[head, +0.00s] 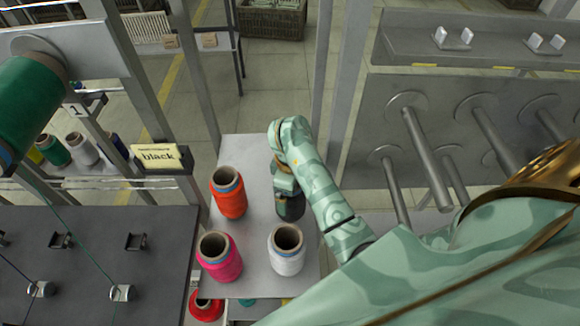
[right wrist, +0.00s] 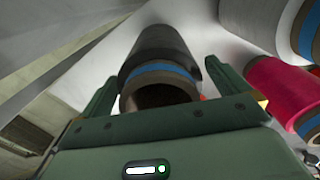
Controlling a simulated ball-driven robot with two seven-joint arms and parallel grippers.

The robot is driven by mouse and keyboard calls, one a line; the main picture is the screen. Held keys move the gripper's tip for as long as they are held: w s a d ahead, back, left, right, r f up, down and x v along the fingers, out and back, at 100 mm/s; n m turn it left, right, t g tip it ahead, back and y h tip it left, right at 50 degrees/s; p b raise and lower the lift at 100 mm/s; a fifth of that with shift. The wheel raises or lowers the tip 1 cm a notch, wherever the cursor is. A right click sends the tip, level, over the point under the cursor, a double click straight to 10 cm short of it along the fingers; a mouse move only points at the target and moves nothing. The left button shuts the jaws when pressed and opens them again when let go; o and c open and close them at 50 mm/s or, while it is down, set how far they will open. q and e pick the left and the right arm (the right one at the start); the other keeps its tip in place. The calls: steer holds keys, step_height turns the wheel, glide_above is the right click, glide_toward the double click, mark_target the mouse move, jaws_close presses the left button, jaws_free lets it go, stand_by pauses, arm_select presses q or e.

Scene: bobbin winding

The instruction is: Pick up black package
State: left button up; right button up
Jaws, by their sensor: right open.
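The black package (head: 291,208) is a dark yarn bobbin on the grey table, partly hidden under my right gripper (head: 287,185) in the head view. In the right wrist view the black package (right wrist: 158,48) shows a blue band and a brown hollow core end. The open fingers of my right gripper (right wrist: 160,75) stand on either side of its near end. I cannot tell whether they touch it. My left gripper is not in view. A yellow sign (head: 160,156) reads "black".
On the grey table (head: 255,240) stand an orange-red bobbin (head: 228,195), a pink bobbin (head: 219,260) and a white bobbin (head: 287,252), close to the black one. A rack with metal pegs (head: 428,165) stands at the right. A green bobbin (head: 32,95) hangs upper left.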

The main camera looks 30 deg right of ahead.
steer(key=c, duration=1.1)
